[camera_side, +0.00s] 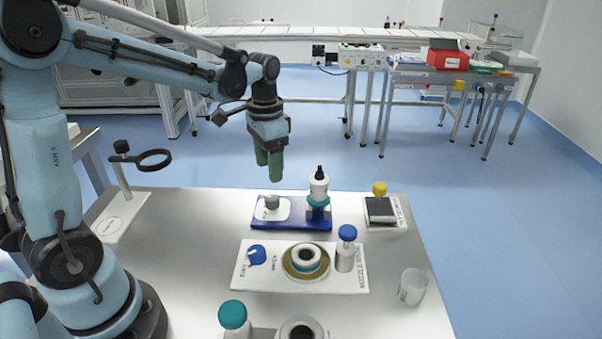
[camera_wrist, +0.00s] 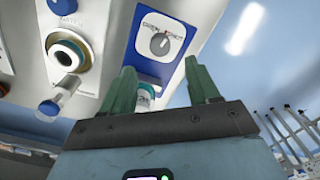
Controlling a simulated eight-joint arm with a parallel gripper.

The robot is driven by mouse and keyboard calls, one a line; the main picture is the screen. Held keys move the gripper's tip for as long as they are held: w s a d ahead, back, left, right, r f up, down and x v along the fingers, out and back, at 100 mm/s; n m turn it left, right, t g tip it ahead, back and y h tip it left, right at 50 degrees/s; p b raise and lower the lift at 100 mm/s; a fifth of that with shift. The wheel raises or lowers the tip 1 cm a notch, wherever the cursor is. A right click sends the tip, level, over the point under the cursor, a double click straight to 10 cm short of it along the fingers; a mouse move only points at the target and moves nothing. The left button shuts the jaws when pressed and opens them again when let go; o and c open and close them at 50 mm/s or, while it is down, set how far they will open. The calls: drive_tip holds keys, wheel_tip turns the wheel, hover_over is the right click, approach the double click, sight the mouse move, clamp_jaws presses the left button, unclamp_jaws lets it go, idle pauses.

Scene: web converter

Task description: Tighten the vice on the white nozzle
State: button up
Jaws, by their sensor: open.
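The vice is a blue base (camera_side: 290,222) at the back of the bench. A grey knob (camera_side: 271,202) sits on its white plate at the left. In the wrist view the knob (camera_wrist: 160,43) has a dark pointer line and a label partly too small to read. The white nozzle (camera_side: 319,188), with a black tip, stands upright in a teal ring at the base's right end. My gripper (camera_side: 269,166), with green fingers, hangs above and behind the knob. Its fingers (camera_wrist: 162,85) are apart and empty.
In front lies a white board (camera_side: 245,280) with a blue item, a ringed round part (camera_side: 306,258) and a blue-capped bottle (camera_side: 346,250). A yellow-knobbed device (camera_side: 380,206) stands right. A clear cup (camera_side: 412,286) is near the right edge. A ring stand (camera_side: 140,162) stands left.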

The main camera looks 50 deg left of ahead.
drive_tip(key=shift+r, duration=2.05)
drive_tip(key=s+d+f+n+t, duration=0.1)
drive_tip(key=s+d+n+t, duration=0.1)
drive_tip(key=s+d+t, duration=0.5)
drive_tip(key=shift+s+n, duration=0.3)
drive_tip(key=shift+s, duration=0.55)
drive_tip(key=shift+f, duration=0.1)
